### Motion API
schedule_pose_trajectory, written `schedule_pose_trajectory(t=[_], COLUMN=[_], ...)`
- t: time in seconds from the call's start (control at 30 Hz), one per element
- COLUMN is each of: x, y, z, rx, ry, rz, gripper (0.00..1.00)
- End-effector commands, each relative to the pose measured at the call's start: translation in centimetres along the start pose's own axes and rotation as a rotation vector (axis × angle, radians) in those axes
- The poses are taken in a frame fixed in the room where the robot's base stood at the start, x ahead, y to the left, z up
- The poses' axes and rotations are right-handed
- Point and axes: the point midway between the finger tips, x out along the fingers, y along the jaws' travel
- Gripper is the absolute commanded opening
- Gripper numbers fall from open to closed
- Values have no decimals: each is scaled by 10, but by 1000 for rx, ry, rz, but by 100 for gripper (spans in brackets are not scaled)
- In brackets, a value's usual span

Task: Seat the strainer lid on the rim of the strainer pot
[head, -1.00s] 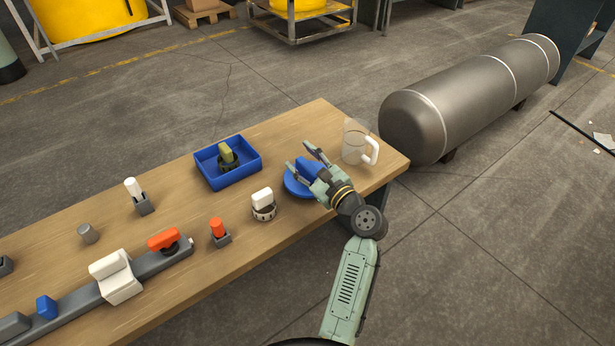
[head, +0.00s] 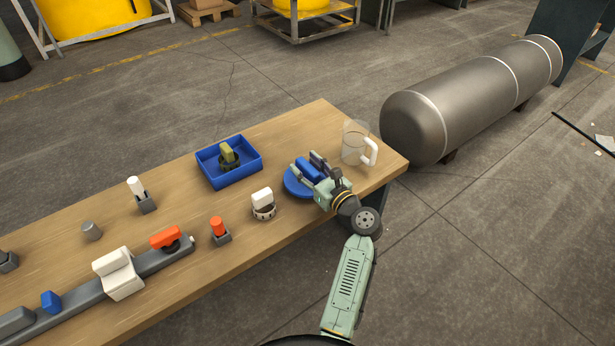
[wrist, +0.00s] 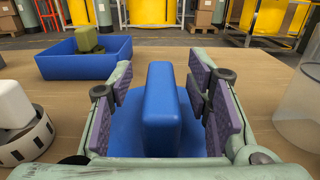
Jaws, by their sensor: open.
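The blue round lid (head: 291,186) with an upright block handle (head: 309,170) lies at the right part of the table; I take it to be the strainer lid. In the wrist view its handle (wrist: 163,108) stands between my two fingers, with a gap visible on each side. My gripper (head: 306,161) is open and reaches over the disc (wrist: 137,92). The underside of the lid is hidden, so what it rests on cannot be told. I cannot surely pick out the strainer pot; a clear jug-like vessel (head: 354,142) with a white handle stands right of my gripper.
A blue tray (head: 216,181) holding an olive-handled piece stands behind left. A white-topped piece in a slotted ring (head: 264,211) stands close left of the lid. An orange knob (head: 217,226) and a grey rail (head: 78,300) are further left. Bare wood lies between.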

Motion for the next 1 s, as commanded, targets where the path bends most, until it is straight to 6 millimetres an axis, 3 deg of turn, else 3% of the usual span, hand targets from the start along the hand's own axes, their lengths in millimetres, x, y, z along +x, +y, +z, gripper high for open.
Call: schedule_pose_trajectory(t=[0.1,0.37,1.0], x=[16,18,18], y=[-1,-1,-1], z=[1,0,0], rx=[-1,-1,-1], ry=[0,0,0], rz=[0,-1,-1], gripper=[45,44,1])
